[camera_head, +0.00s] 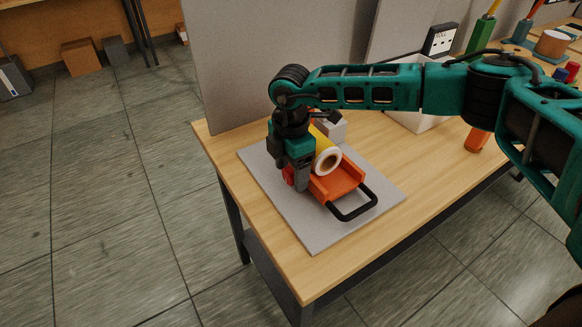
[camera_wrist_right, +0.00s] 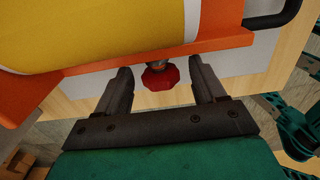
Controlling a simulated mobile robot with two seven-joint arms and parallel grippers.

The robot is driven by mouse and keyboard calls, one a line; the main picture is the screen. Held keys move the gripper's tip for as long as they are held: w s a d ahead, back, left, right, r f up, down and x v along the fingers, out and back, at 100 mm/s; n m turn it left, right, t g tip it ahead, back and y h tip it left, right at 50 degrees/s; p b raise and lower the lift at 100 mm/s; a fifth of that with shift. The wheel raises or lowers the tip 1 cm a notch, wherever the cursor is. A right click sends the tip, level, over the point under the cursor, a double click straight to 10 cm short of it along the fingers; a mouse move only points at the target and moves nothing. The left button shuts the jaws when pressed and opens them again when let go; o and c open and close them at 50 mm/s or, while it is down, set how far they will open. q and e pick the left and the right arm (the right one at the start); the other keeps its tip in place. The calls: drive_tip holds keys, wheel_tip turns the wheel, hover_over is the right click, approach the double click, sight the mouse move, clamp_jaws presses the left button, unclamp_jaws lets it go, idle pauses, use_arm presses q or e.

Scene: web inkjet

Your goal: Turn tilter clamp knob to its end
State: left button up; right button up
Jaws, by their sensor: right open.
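The tilter is an orange cradle (camera_head: 337,184) with a black loop handle (camera_head: 354,204), standing on a grey board on the table. It bears a yellow roll with a white core (camera_head: 327,158). The red clamp knob (camera_head: 288,175) shows beside the cradle, partly hidden by my gripper. In the right wrist view the faceted red knob (camera_wrist_right: 160,76) lies between the fingertips, with gaps on both sides. My right gripper (camera_wrist_right: 162,80) is open around the knob and points down at the cradle's left side in the head view. My left gripper is not in view.
The grey board (camera_head: 310,228) lies on the wooden table (camera_head: 322,272). A white bin (camera_head: 420,121), an orange object (camera_head: 476,140) and a green holder (camera_head: 481,34) stand farther right. A grey panel rises behind. The board's front left area is clear.

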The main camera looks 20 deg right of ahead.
drive_tip(key=c, duration=1)
drive_tip(key=shift+c, duration=0.2)
drive_tip(key=shift+f, duration=0.1)
